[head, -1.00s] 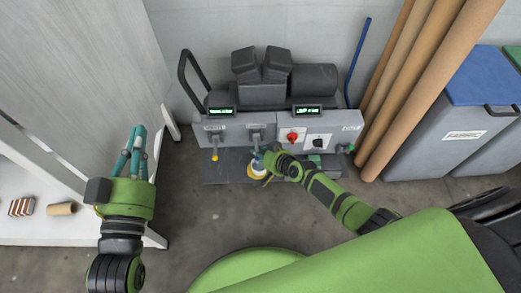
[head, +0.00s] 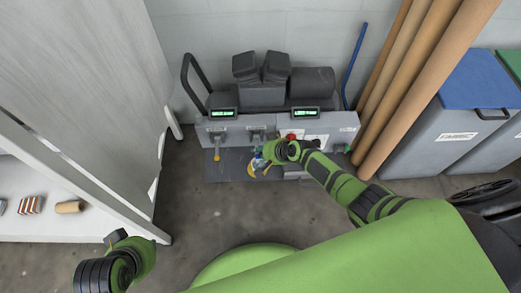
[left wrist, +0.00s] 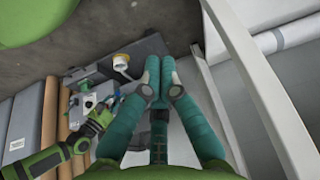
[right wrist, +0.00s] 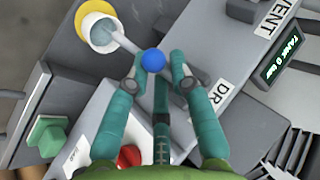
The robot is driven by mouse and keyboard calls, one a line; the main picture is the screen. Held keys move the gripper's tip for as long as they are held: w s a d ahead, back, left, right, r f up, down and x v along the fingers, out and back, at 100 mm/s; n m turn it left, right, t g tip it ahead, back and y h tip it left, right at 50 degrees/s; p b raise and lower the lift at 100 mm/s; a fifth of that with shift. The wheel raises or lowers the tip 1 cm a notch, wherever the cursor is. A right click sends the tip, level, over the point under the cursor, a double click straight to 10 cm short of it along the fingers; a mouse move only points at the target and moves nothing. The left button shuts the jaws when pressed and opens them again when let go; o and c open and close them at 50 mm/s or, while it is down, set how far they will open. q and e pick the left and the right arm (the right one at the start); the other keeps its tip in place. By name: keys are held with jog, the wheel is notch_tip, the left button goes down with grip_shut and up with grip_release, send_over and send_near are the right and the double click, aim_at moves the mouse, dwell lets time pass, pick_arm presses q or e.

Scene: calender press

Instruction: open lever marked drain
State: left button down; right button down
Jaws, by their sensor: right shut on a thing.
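The drain lever shows its blue ball knob (right wrist: 152,61) between the fingertips of my right gripper (right wrist: 160,62) in the right wrist view. My right gripper is shut on it. A label reading "DR" (right wrist: 222,92) is partly hidden by a finger. In the head view my right gripper (head: 262,158) is low in front of the grey press panel (head: 230,133) and hides most of the lever. My left gripper (left wrist: 160,66) is shut and empty in the left wrist view, away from the press; its fingers are hidden in the head view.
A "VENT" label (right wrist: 276,17) and a lit display (right wrist: 282,58) are close by. A white cup with yellow (right wrist: 100,30) is below the lever. A red knob (head: 292,136) is right of it. Cardboard tubes (head: 415,80) lean at right; a white shelf (head: 80,225) stands at left.

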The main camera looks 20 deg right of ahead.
jog(key=shift+w+a+r, duration=0.2)
jog(key=shift+w+r, duration=0.1)
jog(key=shift+r, duration=0.05)
dwell(0.3)
jog(key=c, duration=1.1)
grip_release()
jog(key=shift+s, duration=0.1)
jog(key=shift+s+f, duration=0.15)
jog(key=v, duration=1.2)
jog(key=shift+d, duration=0.15)
